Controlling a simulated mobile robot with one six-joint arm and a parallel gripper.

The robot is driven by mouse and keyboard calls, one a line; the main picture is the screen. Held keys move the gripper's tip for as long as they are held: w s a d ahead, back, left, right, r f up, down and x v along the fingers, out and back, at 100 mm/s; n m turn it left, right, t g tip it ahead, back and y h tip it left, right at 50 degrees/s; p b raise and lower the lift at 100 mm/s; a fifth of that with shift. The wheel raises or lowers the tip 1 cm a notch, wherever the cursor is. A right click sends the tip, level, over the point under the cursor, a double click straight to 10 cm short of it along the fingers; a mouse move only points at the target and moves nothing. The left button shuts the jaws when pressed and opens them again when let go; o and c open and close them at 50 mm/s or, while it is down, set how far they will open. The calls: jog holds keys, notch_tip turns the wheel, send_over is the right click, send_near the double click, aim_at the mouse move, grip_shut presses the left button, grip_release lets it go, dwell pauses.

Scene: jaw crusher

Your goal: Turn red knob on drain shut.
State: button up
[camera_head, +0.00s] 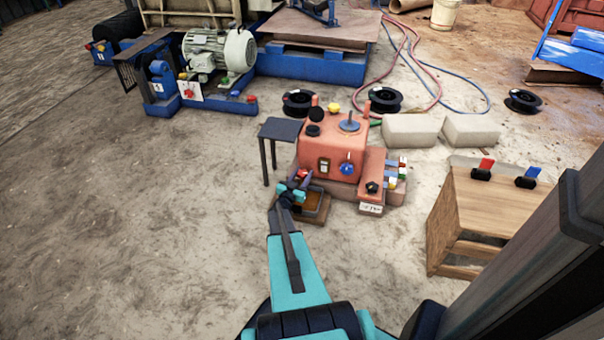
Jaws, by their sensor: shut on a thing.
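The red knob (304,173) sits low on the left front of the orange machine (326,143). My gripper (299,182) is at the knob, shut on it, and its fingers hide part of it. The drain itself is mostly hidden behind my gripper, so I cannot tell the knob's exact angle. A small tray with brown contents (317,204) lies on the floor just below and to the right of my gripper.
A small dark table (281,129) stands left of the machine. A wooden stand (478,205) with red and blue clamps is at right. Pale blocks (409,131) and black spools (385,99) lie behind. The floor at left is clear.

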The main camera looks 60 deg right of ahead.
jog(key=shift+s+d+r+m+g+p, duration=0.1)
jog(key=shift+s+m+g+p, duration=0.15)
jog(key=shift+m+g+p, duration=0.3)
jog(key=shift+s+d+m+g+p, duration=0.1)
jog(key=shift+s+m+g+p, duration=0.15)
jog(key=shift+g+p, duration=0.35)
jog(key=shift+s+g, duration=0.1)
jog(key=shift+g, duration=0.35)
jog(key=shift+c, duration=0.3)
jog(key=o, duration=1.1)
jog(key=shift+a, duration=0.1)
jog(key=shift+c, duration=0.2)
jog(key=shift+w, duration=0.2)
jog(key=shift+w, duration=0.1)
jog(key=shift+w+a+p, duration=0.1)
jog(key=shift+a+p, duration=0.25)
jog(key=shift+a, duration=0.45)
jog(key=a+p, duration=0.2)
jog(key=a, duration=1)
jog(key=shift+a, duration=0.15)
